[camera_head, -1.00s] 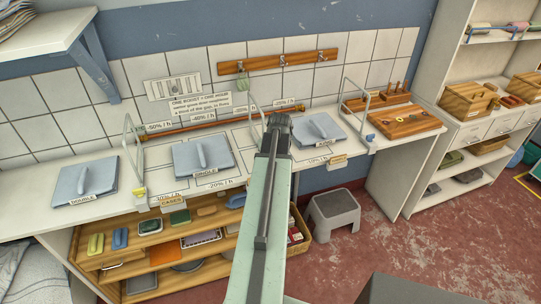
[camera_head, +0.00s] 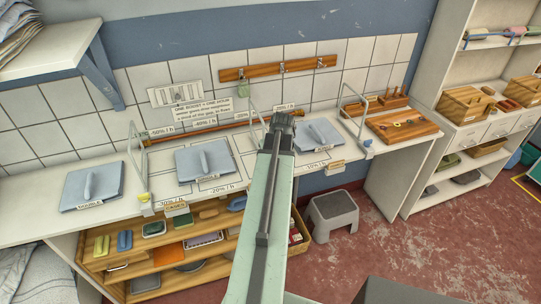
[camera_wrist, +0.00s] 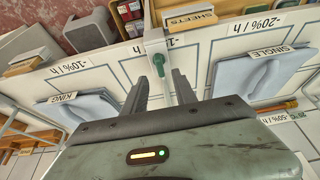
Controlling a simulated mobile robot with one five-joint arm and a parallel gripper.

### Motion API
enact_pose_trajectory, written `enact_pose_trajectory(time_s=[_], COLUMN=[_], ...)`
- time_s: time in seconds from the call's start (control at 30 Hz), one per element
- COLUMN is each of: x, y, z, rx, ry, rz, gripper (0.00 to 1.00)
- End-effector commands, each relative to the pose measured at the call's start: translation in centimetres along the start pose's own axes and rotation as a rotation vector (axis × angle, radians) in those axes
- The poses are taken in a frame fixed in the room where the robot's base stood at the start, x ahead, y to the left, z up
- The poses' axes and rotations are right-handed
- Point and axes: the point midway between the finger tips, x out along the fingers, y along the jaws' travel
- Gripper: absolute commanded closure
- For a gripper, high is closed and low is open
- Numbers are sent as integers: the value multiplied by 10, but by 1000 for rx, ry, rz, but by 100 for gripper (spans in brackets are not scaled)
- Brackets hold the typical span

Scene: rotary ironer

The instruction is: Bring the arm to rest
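My arm stretches from the bottom of the head view up over the counter, ending in my gripper (camera_head: 281,120). In the wrist view my gripper (camera_wrist: 160,78) shows two dark fingers apart with nothing held between them. A post with a green end (camera_wrist: 160,60) shows beyond the fingertips; I cannot tell how near it is. In the head view, the grey-blue pad marked single (camera_head: 204,160) lies left of my gripper and another grey-blue pad (camera_head: 318,133) lies right of it. In the wrist view, pads marked king (camera_wrist: 78,112) and single (camera_wrist: 270,70) lie on either side.
The white counter (camera_head: 125,212) also carries a pad marked double (camera_head: 92,186) and wire hoops (camera_head: 131,160). A wooden peg board (camera_head: 402,126) lies at its right. Below are wooden shelves (camera_head: 165,252) and a grey stool (camera_head: 333,212). Red floor (camera_head: 430,250) is clear at right.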

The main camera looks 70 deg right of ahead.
Motion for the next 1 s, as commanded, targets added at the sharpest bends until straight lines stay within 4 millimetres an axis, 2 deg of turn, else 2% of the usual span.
enact_pose_trajectory(time_s=[0.03,0.1,0.6,0.67,0.77,0.87,0.9,0.97,1.0], x=[-17,-22,-20,-19,-12,-2,1,5,6], y=[0,0,0,-6,-41,-115,-150,-205,-240], z=[-2,-1,0,-2,-14,-33,-39,-43,-44], rx=[0,0,-1,-9,-63,-170,-221,-299,-350], ry=[0,-1,0,0,0,0,0,0,-1], rz=[0,0,0,-4,-26,-70,-91,-122,-141], gripper=[66,66,66,66,66,66,66,66,66])
